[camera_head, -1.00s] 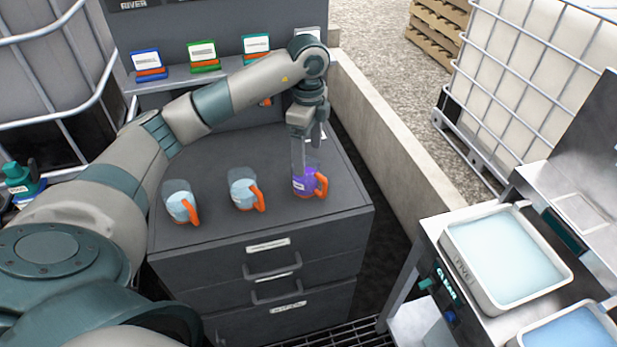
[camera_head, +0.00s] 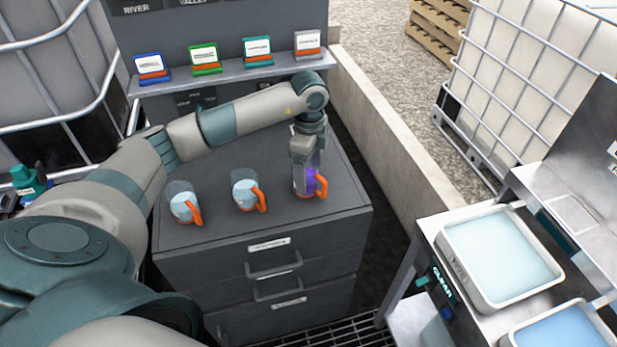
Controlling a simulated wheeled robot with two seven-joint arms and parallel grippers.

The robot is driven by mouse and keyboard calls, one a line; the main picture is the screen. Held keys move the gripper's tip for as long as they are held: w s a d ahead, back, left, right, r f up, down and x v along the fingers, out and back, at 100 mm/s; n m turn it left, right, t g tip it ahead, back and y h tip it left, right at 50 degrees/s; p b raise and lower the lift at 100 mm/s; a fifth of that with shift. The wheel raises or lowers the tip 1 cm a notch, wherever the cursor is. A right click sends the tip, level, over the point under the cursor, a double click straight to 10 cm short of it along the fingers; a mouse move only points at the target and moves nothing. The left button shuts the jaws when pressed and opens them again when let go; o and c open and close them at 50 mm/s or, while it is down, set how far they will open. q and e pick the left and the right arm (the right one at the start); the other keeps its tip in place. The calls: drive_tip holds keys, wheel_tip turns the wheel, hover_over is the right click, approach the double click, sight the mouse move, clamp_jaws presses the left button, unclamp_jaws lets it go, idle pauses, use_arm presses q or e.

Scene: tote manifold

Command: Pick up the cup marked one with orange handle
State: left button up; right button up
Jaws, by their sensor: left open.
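Three clear cups with orange handles stand in a row on the dark grey cabinet top. The left cup (camera_head: 184,208) and the middle cup (camera_head: 244,194) hold pale blue contents. The right cup (camera_head: 312,186) holds purple contents, and its orange handle points right. The marks on the cups are too small to read. My left gripper (camera_head: 307,178) points down at the right cup, with its fingers around or beside the cup's upper part; I cannot tell whether they touch it. The gripper is open and hides part of this cup. My right gripper is not in view.
A shelf (camera_head: 232,75) with several coloured card holders stands behind the cups. A low concrete wall (camera_head: 400,150) runs right of the cabinet (camera_head: 215,240). At the right, a bench holds a tray of pale liquid (camera_head: 500,255) and a blue one (camera_head: 565,332).

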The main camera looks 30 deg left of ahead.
use_arm(q)
drive_tip(key=shift+f, duration=1.3)
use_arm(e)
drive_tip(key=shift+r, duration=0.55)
use_arm(q)
drive_tip(key=c, duration=1.3)
drive_tip(key=shift+r, duration=0.1)
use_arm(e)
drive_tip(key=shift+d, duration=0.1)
